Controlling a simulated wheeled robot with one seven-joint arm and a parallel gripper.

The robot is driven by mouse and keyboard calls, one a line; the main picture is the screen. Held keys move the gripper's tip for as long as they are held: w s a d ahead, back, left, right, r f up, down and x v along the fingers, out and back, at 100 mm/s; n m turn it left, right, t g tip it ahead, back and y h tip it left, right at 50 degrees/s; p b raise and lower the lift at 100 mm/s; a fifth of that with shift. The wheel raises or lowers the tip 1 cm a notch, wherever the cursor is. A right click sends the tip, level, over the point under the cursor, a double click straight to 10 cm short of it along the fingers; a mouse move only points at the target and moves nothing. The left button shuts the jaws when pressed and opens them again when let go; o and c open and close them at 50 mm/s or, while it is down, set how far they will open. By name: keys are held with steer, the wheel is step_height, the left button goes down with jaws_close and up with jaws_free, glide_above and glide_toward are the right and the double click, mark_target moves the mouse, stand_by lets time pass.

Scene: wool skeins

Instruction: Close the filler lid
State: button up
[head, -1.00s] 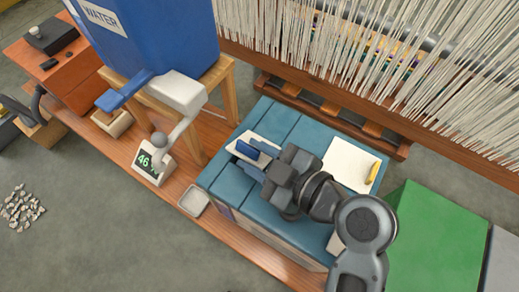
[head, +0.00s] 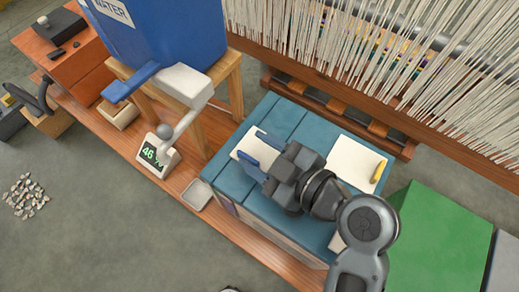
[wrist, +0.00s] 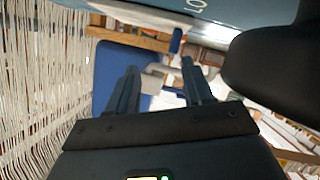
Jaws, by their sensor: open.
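My gripper (head: 250,144) is above the left part of a teal-topped box (head: 230,181), with its two blue fingers spread and nothing between them. In the wrist view the fingers (wrist: 160,68) are also apart and empty. I cannot pick out a filler lid for certain. A pale panel (head: 246,144) lies on the teal top under the fingers; whether it has a lid or opening is hidden. A blue WATER tank (head: 165,35) stands on a wooden stand, with a blue lever (head: 131,82) and a white spout-like part (head: 185,85) in front.
A white sheet with a yellow item (head: 379,171) lies on the box's right part. A display reading 46 (head: 152,154) and a small tray (head: 197,193) stand left of the box. A green block (head: 435,240) is at right. Hanging yarn (head: 400,75) fills the back.

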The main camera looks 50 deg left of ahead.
steer(key=p+v, duration=0.2)
steer(key=v, duration=0.5)
steer(key=shift+d+r, duration=0.1)
steer(key=shift+d, duration=0.25)
